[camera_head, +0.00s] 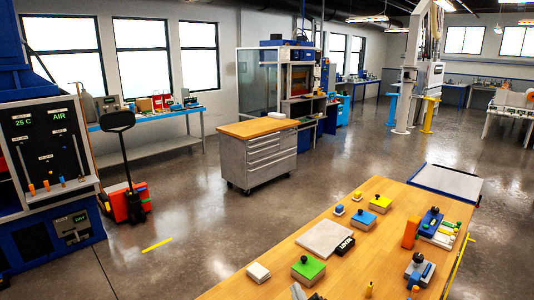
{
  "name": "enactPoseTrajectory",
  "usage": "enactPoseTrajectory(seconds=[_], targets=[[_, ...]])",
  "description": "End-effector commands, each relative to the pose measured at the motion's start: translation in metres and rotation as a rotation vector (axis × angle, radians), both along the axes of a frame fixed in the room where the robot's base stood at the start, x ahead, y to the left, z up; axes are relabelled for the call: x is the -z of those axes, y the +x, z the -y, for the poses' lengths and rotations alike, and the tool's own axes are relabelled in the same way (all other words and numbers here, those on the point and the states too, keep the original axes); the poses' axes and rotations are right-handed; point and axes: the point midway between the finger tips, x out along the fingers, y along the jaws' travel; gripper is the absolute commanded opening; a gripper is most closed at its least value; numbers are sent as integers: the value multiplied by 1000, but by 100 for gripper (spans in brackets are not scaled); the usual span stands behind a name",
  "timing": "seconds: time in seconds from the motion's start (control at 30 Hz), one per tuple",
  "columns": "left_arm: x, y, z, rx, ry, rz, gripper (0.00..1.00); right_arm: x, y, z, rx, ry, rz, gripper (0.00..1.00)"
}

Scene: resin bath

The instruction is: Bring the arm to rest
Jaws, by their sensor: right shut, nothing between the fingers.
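My right gripper (306,293) seems to show only as a small grey and dark piece at the bottom edge, over the near part of the wooden table (375,205). It is shut and empty. Most of it and its arm are cut off by the frame. My left gripper is not in view.
Near the right gripper on the table are a green-topped block (308,269), a small white block (258,272) and a light plate (324,239). Yellow (379,203) and blue-topped (363,219) blocks stand farther back. Grey-and-blue pieces (420,270) stand right. Open floor (190,240) lies left.

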Motion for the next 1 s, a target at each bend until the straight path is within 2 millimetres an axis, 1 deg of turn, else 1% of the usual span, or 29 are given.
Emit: enactPoseTrajectory(seconds=[0.03, 0.07, 0.1, 0.17, 0.2, 0.27, 0.3, 0.4, 0.5, 0.6, 0.8, 0.9, 0.97, 1.0], targets=[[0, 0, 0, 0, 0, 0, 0, 19, -19, 18, 53, 49, -94, 0], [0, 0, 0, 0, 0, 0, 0, 30, -29, 28, 83, 76, -150, 0], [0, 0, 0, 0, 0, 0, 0, 43, -44, 42, 125, 113, -224, 0], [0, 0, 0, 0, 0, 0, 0, 63, -69, 60, 183, 162, -337, 0], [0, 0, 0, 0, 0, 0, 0, 75, -87, 72, 220, 192, -412, 0], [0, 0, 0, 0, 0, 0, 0, 92, -117, 88, 275, 234, -523, 0], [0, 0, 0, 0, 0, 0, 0, 102, -137, 97, 309, 261, -597, 0], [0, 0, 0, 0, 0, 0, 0, 120, -185, 116, 378, 310, -755, 0], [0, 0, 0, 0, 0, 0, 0, 130, -223, 127, 427, 343, -876, 0], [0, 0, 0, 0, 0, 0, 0, 136, -255, 135, 465, 364, -973, 0], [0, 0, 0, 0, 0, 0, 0, 139, -309, 146, 522, 391, -1132, 0], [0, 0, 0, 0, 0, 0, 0, 139, -334, 151, 546, 400, -1201, 0], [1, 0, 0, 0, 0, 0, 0, 140, -347, 153, 560, 404, -1239, 0], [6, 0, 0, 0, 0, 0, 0, 155, -340, 152, 557, 401, -1236, 0]])
